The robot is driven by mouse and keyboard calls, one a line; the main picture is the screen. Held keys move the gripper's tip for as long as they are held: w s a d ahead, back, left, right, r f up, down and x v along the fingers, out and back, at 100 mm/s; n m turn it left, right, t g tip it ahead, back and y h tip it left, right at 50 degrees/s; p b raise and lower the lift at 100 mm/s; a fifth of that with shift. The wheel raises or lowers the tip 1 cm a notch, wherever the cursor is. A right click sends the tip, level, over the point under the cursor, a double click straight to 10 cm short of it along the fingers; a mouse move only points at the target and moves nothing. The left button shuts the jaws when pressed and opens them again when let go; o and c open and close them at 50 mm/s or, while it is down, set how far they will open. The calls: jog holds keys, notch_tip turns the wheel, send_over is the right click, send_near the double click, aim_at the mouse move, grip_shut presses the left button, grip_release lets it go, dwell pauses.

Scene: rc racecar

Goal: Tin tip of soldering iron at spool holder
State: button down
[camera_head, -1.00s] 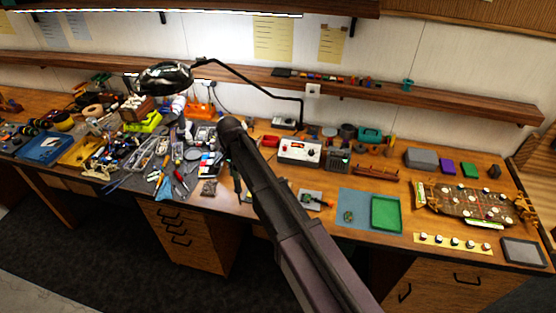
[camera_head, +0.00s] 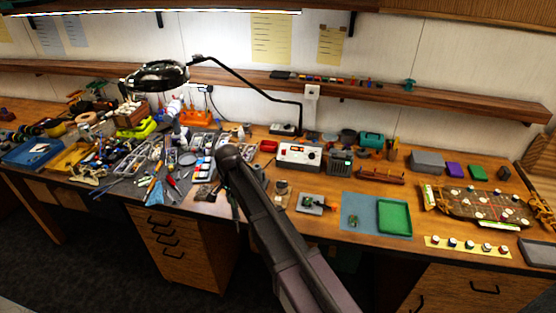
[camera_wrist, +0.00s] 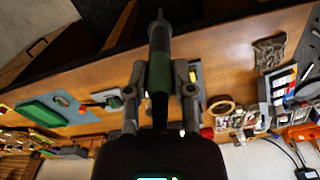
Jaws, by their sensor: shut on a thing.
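In the wrist view, my gripper (camera_wrist: 160,98) is shut on the green grip of a soldering iron (camera_wrist: 158,70). The iron's metal barrel and thin tip extend past the fingers toward the picture's top, over the wooden bench front. In the head view, my arm covers part of the bench and I cannot make out the gripper clearly. A tan ring-shaped item (camera_wrist: 221,107) shows right of the gripper in the wrist view, apart from the iron. I cannot tell whether either is the spool holder.
A white control box (camera_head: 300,156) stands behind. A small board (camera_head: 311,203), blue mat (camera_head: 356,222) and green tray (camera_head: 394,217) lie to the right. Tools and parts crowd the left. A magnifier lamp (camera_head: 155,76) overhangs the bench. Bare wood remains along the front edge.

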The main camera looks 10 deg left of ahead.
aim_at(235, 214)
notch_tip(235, 214, down, 7)
jog(key=b, duration=0.6)
jog(key=shift+f, duration=0.15)
